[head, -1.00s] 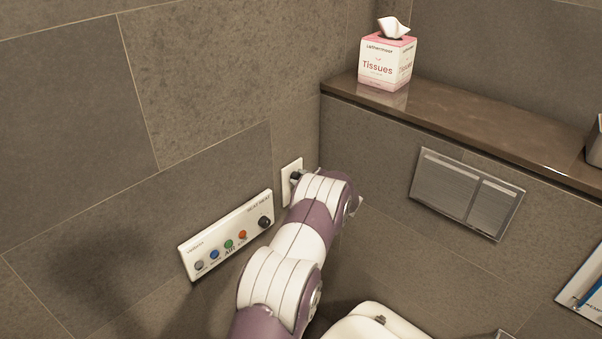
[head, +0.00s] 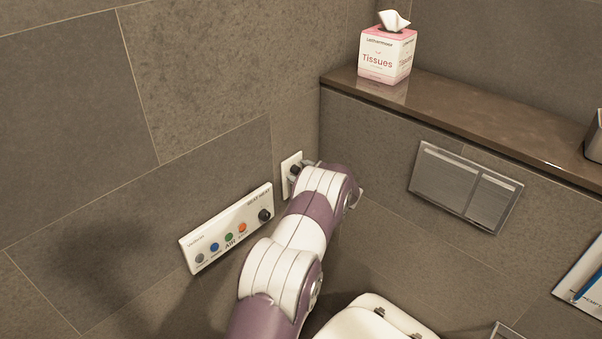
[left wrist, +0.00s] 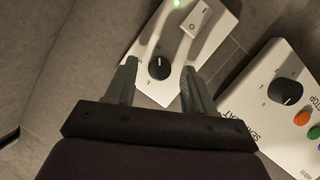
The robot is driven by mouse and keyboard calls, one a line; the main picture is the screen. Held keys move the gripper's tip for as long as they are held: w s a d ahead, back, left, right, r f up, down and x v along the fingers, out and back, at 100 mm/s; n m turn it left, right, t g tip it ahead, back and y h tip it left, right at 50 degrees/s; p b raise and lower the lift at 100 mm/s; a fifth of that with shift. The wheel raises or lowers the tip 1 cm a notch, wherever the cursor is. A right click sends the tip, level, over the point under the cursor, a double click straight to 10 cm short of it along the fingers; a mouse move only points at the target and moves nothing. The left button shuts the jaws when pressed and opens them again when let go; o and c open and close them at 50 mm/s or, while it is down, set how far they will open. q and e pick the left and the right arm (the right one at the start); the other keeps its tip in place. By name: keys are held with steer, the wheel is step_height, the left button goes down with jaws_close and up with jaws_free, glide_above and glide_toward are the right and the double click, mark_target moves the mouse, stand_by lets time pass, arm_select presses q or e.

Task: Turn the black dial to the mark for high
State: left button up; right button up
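A black dial (left wrist: 159,68) sits on a small white wall plate (left wrist: 152,92), with small marks around it too blurred to read. Its white pointer line points toward the top of the left wrist view. My left gripper (left wrist: 160,65) is open, with one finger on each side of this dial; I cannot tell whether either finger touches it. In the head view, my left gripper (head: 303,168) is at the small plate (head: 287,186) and partly hides it. A second black dial (left wrist: 285,91) is on the larger control panel (left wrist: 262,120). My right gripper is not in view.
The control panel (head: 222,222) with several coloured buttons is left of my left forearm. The small plate also has a white rocker switch (left wrist: 197,21) and a lit green light (left wrist: 177,3). A tissue box (head: 386,55) stands on the ledge (head: 470,115). A flush plate (head: 465,192) is at right.

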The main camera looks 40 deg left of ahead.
arm_select(q)
steer(key=b+v, duration=0.1)
steer(key=v, duration=1.1)
steer(key=shift+d, duration=0.3)
steer(key=w+d+f+m+t+h, duration=0.1)
steer(key=d+f+m+t+h, duration=0.15)
steer(key=d+m+h, duration=0.2)
steer(key=w+d+f+m+t+h, duration=0.1)
steer(key=d+f+m+h, duration=0.3)
steer(key=d, duration=0.2)
steer(key=s+d+m+g+h, duration=0.2)
steer(key=s+d+m+h, duration=0.2)
steer(key=s+d, duration=0.25)
steer(key=s+d+r+m+g, duration=0.1)
steer(key=s+r+m, duration=0.1)
steer(key=s, duration=0.5)
steer(key=s+d+r+m+g+p, duration=0.1)
steer(key=s+d+r+m+g, duration=0.1)
steer(key=s, duration=0.6)
steer(key=s+d+r+m+g+h+p, duration=0.1)
steer(key=s+r+m, duration=0.3)
steer(key=s, duration=0.4)
steer(key=shift+d+g, duration=0.35)
steer(key=shift+d, duration=0.05)
